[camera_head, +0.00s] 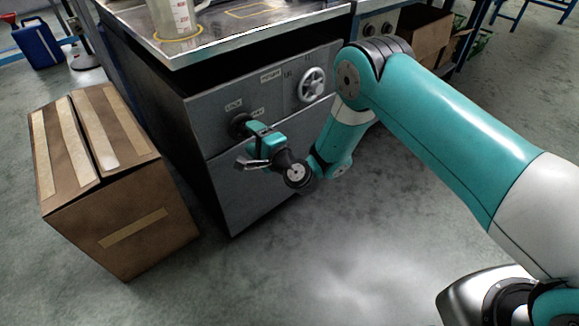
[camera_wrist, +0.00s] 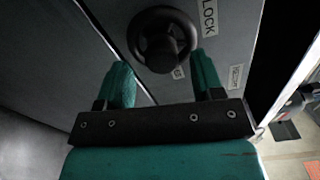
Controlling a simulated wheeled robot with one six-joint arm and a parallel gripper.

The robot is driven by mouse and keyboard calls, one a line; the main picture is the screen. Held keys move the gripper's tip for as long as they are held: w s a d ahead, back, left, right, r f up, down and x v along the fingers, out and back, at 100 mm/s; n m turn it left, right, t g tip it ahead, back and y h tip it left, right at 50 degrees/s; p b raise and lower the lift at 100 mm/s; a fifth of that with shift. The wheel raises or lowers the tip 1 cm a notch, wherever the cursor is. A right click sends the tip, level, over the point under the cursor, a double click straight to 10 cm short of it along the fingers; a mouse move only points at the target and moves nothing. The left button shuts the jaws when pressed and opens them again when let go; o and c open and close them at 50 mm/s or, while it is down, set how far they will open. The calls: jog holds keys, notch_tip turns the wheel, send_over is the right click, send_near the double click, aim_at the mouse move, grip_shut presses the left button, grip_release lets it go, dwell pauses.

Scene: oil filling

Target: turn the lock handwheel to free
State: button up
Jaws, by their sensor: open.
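The lock handwheel (camera_wrist: 162,40) is a small dark wheel on the grey cabinet front. In the head view the dark handwheel (camera_head: 239,124) is at the upper left of the cabinet front, partly hidden by my gripper. My gripper (camera_head: 250,143) has teal fingers and is at the handwheel. In the wrist view my gripper (camera_wrist: 164,82) is open, with one finger on each side of the wheel's lower part. I cannot tell whether the fingers touch the rim.
A lighter handwheel (camera_head: 312,85) is on the same cabinet (camera_head: 262,170), to the right. A cardboard box (camera_head: 115,185) stands on the floor left of the cabinet. A measuring jug (camera_head: 178,15) stands on the metal top (camera_head: 235,35). The floor in front is clear.

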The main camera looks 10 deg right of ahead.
jog(key=shift+s+d+f, duration=0.1)
jog(key=shift+s+d, duration=0.2)
jog(key=shift+d, duration=0.1)
jog(key=shift+s+d+f+b, duration=0.1)
jog(key=shift+s+f+b, duration=0.2)
jog(key=shift+b, duration=0.95)
jog(key=shift+s+d+b, duration=0.15)
jog(key=shift+s+b, duration=0.05)
jog(key=shift+b, duration=0.6)
jog(key=r+b+v, duration=0.1)
jog(key=b+v, duration=1.2)
jog(key=b, duration=0.8)
jog(key=shift+s, duration=0.1)
